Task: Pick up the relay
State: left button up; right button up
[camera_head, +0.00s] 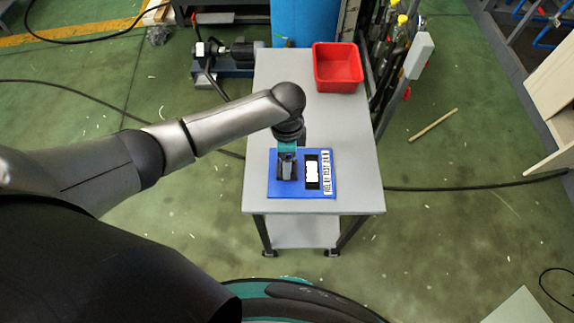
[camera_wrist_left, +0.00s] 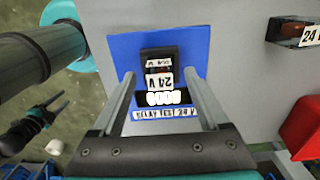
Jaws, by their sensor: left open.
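A dark relay block (camera_wrist_left: 158,60) with a white 24 V label stands on a blue test board (camera_wrist_left: 195,45) in the left wrist view. The board (camera_head: 272,190) lies on the grey table in the head view. My left gripper (camera_wrist_left: 159,76) is open, pointing down, with one finger on each side of the block. I cannot tell whether the fingers touch it. In the head view, my left gripper (camera_head: 286,170) hides most of the block. A second dark block with a 24 V label (camera_wrist_left: 290,30) lies off the board at the wrist view's right.
The board bears a black panel with a bright white display (camera_head: 312,172) and a RELAY TEST 24 V label (camera_head: 327,172). A red bin (camera_head: 338,68) stands at the back of the grey table (camera_head: 358,150).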

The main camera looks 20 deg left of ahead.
pick_arm(q)
jog(key=shift+f, duration=0.7)
jog(key=shift+c, duration=0.4)
grip_shut()
